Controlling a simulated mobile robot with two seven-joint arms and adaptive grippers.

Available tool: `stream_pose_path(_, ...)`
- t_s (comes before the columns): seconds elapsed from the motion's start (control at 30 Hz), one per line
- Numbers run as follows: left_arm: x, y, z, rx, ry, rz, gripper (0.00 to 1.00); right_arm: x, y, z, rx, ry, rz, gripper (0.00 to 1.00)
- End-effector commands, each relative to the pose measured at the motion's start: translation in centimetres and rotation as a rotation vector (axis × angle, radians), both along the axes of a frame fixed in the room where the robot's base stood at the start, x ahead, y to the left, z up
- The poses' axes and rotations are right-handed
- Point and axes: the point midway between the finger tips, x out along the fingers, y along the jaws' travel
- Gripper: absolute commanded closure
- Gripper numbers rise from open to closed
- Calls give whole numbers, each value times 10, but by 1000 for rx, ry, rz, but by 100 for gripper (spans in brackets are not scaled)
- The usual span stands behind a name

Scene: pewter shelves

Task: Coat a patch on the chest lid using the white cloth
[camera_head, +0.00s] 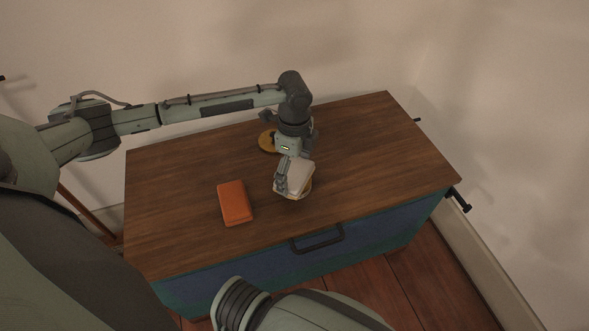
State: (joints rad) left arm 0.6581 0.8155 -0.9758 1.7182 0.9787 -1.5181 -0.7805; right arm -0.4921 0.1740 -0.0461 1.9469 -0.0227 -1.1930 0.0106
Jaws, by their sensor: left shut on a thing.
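The chest lid (180,185) is a brown wooden top on a blue chest. My left gripper (294,172) reaches down over the middle of the lid and is shut on the white cloth (300,175), a pale folded pad. The cloth is low over the lid; whether it touches the surface is hard to tell. Something yellow-brown shows at the cloth's lower edge, partly hidden by it. My right gripper is out of view.
An orange-red block-like pad (235,203) lies on the lid left of the cloth. The lid's right side is clear. A dark handle (318,240) is on the chest front. A wall stands behind.

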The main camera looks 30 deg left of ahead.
Motion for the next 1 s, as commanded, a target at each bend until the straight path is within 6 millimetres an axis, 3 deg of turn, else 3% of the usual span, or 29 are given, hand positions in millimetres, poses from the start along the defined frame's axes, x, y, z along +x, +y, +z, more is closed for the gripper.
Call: stream_pose_path(1.0, -1, 0, -2, 0, 2, 0, 29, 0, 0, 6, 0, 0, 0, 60)
